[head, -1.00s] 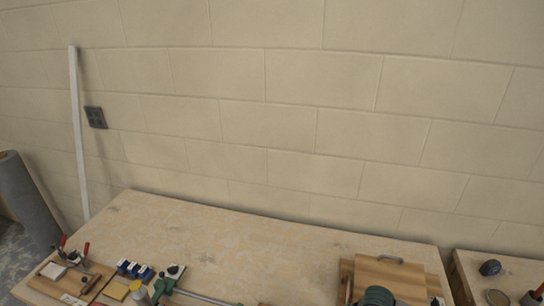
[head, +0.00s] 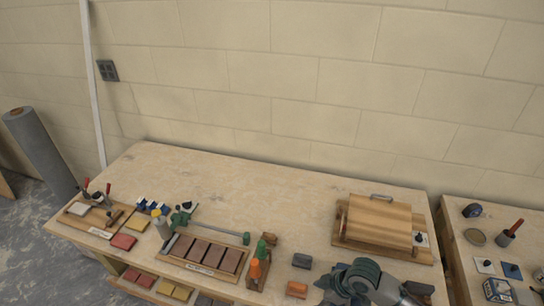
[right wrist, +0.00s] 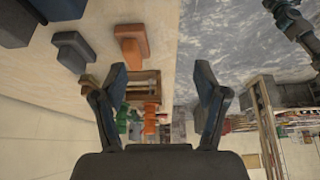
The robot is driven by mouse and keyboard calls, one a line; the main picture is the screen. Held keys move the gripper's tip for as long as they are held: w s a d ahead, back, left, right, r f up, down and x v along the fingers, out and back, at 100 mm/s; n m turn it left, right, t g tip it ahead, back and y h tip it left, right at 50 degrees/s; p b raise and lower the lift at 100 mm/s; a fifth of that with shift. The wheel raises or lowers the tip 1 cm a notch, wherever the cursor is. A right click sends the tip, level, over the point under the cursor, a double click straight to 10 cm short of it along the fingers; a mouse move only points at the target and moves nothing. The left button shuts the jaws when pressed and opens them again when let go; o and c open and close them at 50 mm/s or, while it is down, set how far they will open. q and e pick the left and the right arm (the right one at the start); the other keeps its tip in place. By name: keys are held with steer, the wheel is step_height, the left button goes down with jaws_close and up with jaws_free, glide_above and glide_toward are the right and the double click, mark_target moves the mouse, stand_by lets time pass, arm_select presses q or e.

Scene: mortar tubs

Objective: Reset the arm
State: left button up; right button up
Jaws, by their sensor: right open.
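My right gripper (right wrist: 161,76) is open in the right wrist view, its two dark fingers spread wide with nothing between the tips. Beyond the fingers are the bench edge and the grey floor. In the head view, dark rounded links of my right arm show at the bottom right, over the front of the bench; its fingers cannot be made out there. My left gripper cannot be made out in either view.
The wooden bench (head: 270,200) has a clear middle and back. A slatted wooden board with a handle (head: 378,220) lies at right. A tray of brown blocks (head: 203,254) and orange (head: 297,289) and grey (head: 301,260) blocks lie near the front. A second bench (head: 455,226) stands right.

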steer(key=s+a+f+m+t, duration=0.2)
steer(key=s+a+f+m, duration=0.3)
steer(key=f, duration=0.3)
steer(key=s+d+f+m+h, duration=0.2)
steer(key=s+d+f+m, duration=0.15)
steer(key=s+d, duration=0.3)
steer(key=s+d+f+m+h, duration=0.3)
steer(key=s+d+m, duration=0.1)
steer(key=s+d, duration=0.25)
step_height(320, 180, down, 24)
steer(key=s+g, duration=0.1)
steer(key=s+d+f+g, duration=0.1)
steer(key=s+d+f, duration=0.1)
steer(key=s+f, duration=1.5)
steer(key=shift+s+f+g, duration=0.3)
steer(key=shift+s+f, duration=0.1)
steer(key=shift+s, duration=0.4)
steer(key=shift+d+n, duration=0.1)
steer(key=shift+n, duration=0.15)
